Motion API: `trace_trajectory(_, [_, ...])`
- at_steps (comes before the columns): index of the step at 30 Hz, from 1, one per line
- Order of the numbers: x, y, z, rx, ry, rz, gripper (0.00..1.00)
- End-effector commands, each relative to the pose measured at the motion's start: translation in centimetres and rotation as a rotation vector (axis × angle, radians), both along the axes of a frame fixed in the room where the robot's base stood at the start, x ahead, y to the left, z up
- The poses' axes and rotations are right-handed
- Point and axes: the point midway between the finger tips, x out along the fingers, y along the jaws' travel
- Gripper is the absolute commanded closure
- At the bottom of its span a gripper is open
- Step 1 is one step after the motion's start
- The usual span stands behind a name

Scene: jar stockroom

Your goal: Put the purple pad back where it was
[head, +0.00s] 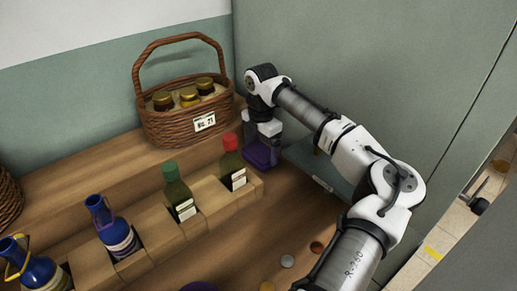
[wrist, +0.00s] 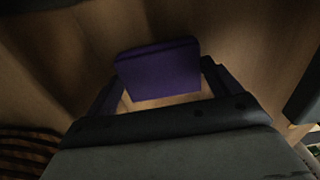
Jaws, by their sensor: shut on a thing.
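The purple pad (head: 258,155) is a dark purple block at my gripper's fingers, just right of the red-capped bottle. My gripper (head: 262,140) points down behind the right end of the bottle rack and is shut on the pad. In the wrist view the pad (wrist: 158,70) sits between the two dark fingers (wrist: 160,92), with wood surface around it. Whether the pad touches the wood beneath cannot be told.
A wicker basket (head: 187,118) with gold-lidded jars stands left of my gripper. A wooden rack (head: 205,195) holds a red-capped bottle (head: 232,163), a green-capped bottle (head: 178,192) and blue bottles (head: 113,227). A grey-green tray (head: 318,165) lies to the right; small discs (head: 287,261) lie in front.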

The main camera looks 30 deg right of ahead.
Motion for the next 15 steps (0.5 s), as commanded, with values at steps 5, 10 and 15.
trace_trajectory(5, [0.02, 0.03, -0.38, 0.001, 0.0, 0.0, 0.09])
trace_trajectory(10, [0.02, 0.02, -0.34, 0.0, 0.0, 0.0, 0.0])
trace_trajectory(15, [0.02, 0.01, -0.18, -0.001, 0.0, 0.0, 0.0])
